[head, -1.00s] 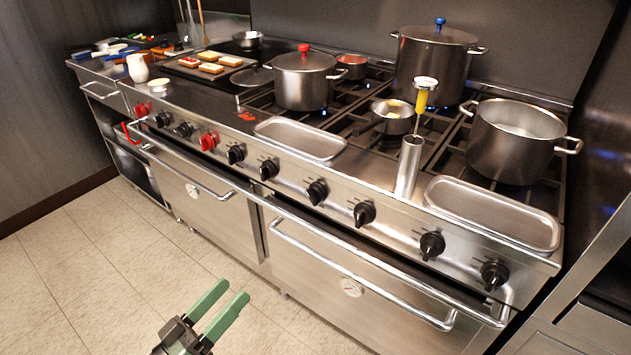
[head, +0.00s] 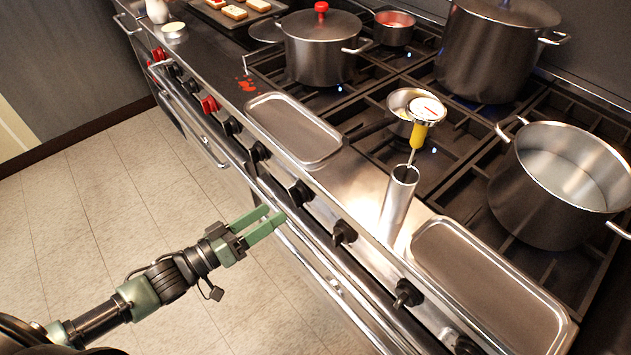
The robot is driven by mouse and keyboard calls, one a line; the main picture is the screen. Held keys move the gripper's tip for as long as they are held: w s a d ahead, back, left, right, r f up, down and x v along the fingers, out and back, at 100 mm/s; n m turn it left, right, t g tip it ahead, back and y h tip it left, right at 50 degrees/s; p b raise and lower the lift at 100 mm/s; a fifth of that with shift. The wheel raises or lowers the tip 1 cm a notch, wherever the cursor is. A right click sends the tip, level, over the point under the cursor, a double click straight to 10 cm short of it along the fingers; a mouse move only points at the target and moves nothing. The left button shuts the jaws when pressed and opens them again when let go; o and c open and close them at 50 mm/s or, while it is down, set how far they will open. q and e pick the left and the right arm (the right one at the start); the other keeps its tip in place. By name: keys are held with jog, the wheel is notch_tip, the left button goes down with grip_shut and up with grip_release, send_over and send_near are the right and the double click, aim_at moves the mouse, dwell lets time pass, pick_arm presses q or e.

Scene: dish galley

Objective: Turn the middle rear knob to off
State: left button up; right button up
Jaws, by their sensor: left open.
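A row of black knobs runs along the stove's front panel. The two mid-row knobs are one knob (head: 301,193) just right of my left gripper and another knob (head: 343,233) further right. No label shows which is the middle rear one, and their exact pointer settings are too small to read. My left gripper (head: 276,213) has two green fingers, open and empty, with tips close to the front rail, lower left of the first of these knobs. It appears apart from the knobs. My right gripper is not in view.
A front rail (head: 325,280) runs below the knobs. A steel cylinder (head: 398,205) holding a yellow-handled thermometer (head: 418,135) stands between two shallow trays (head: 292,130) (head: 490,290). A lidded pot (head: 320,50), a small pan (head: 400,97) and an open pot (head: 560,185) sit on the grates.

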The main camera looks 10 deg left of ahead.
aim_at(292, 199)
pick_arm(q)
jog(key=shift+x, duration=3.65)
jog(key=shift+r, duration=0.1)
jog(key=c, duration=1.3)
